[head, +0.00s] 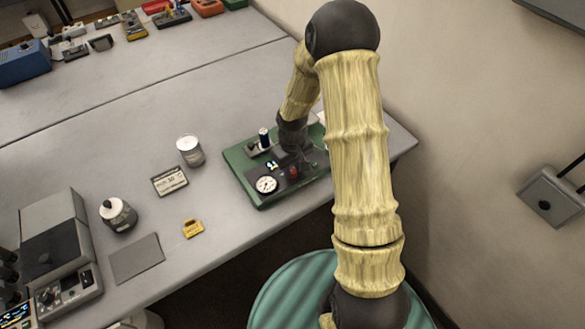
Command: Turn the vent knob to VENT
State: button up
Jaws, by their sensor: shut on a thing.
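The green-based panel unit (242,181) lies near the table's right front edge. It carries a round white dial gauge (266,184), a small cylinder (264,138) at its back left and a small red knob (293,172), which I take for the vent knob. My gripper (293,163) points down over the panel at this knob and appears shut on it. The dark wrist and fingers blend with the dark panel and hide much of the contact. Any VENT marking is too small to read, so I cannot tell the knob's setting.
A white-topped jar (190,150), a small display sign (170,181), a yellow tag (193,229), a dark bottle (118,214) and a grey pad (136,258) stand left of the panel. A grey instrument (62,255) is at far left. The table behind is mostly clear.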

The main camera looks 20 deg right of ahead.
aim_at(292, 171)
jog(key=m+b, duration=0.1)
jog(key=m, duration=0.3)
jog(key=m+b, duration=0.1)
jog(key=m, duration=0.7)
jog(key=shift+r, duration=0.1)
jog(key=shift+w+m+p, duration=0.1)
jog(key=shift+m+p, duration=0.5)
jog(key=shift+m, duration=1.3)
jog(key=o, duration=1)
notch_tip(292, 171, up, 17)
jog(key=b, duration=0.1)
jog(key=shift+r, duration=0.15)
